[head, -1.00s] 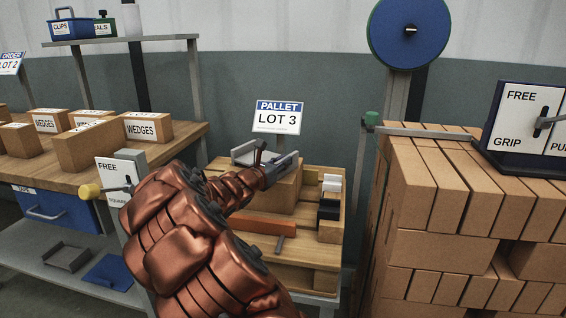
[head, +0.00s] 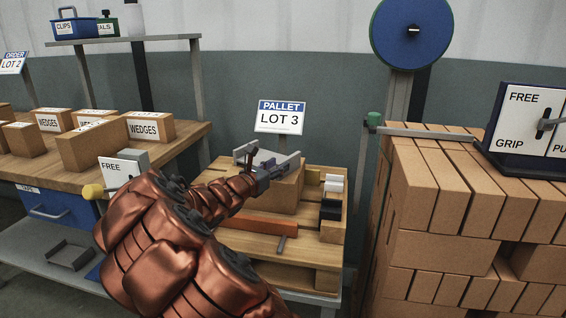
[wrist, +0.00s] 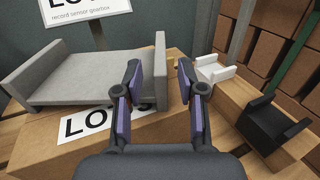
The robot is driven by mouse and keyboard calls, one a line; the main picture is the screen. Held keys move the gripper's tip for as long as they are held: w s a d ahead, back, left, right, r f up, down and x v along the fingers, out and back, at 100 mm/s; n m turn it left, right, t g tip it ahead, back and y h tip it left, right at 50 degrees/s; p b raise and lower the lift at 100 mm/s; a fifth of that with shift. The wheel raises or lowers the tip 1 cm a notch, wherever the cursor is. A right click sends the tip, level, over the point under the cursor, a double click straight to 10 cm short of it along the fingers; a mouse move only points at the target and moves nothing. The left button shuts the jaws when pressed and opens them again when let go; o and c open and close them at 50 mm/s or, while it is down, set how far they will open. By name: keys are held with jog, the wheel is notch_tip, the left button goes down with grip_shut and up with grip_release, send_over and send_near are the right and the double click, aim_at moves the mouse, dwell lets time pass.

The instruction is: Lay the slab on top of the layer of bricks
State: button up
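A grey plate with upright ends (head: 262,158) lies on top of a brown box (head: 287,196) on the LOT 3 pallet. It also shows in the wrist view (wrist: 90,80). I cannot tell whether it is the slab. My gripper (wrist: 159,78) is open; its fingers stand apart either side of the plate's right upright end, with gaps visible. In the head view my gripper (head: 278,163) is above the box. Brown bricks (head: 445,250) are stacked in layers at the right.
The wooden pallet (head: 262,243) also holds an orange-brown bar (head: 260,226), a white bracket (head: 333,184) and a black bracket (head: 330,209). A FREE/GRIP panel (head: 520,125) stands on the brick stack. A bench with WEDGES boxes (head: 150,127) is at the left.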

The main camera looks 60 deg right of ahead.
jog(key=a, duration=0.7)
jog(key=shift+a+p, duration=0.3)
jog(key=shift+p, duration=0.1)
jog(key=s+a+f+m+g+y, duration=0.45)
jog(key=s+a+m+y, duration=0.25)
jog(key=s+a+m, duration=0.6)
jog(key=s+a+f+m+y, duration=0.1)
jog(key=s+a+f+y, duration=0.1)
jog(key=a, duration=0.7)
jog(key=s+a+f+m+t+y, duration=0.1)
jog(key=s+a+f+m+y, duration=0.1)
jog(key=a, duration=0.8)
jog(key=s+a+f+m+t+y, duration=0.1)
jog(key=s+a+f+y, duration=0.3)
jog(key=a+y, duration=0.3)
jog(key=s+a, duration=0.1)
jog(key=a, duration=0.2)
jog(key=shift+f, duration=0.25)
jog(key=shift+w, duration=0.1)
notch_tip(320, 180, up, 26)
jog(key=t+p, duration=0.1)
jog(key=p, duration=2.3)
jog(key=shift+s+p, duration=0.4)
jog(key=shift+s, duration=0.05)
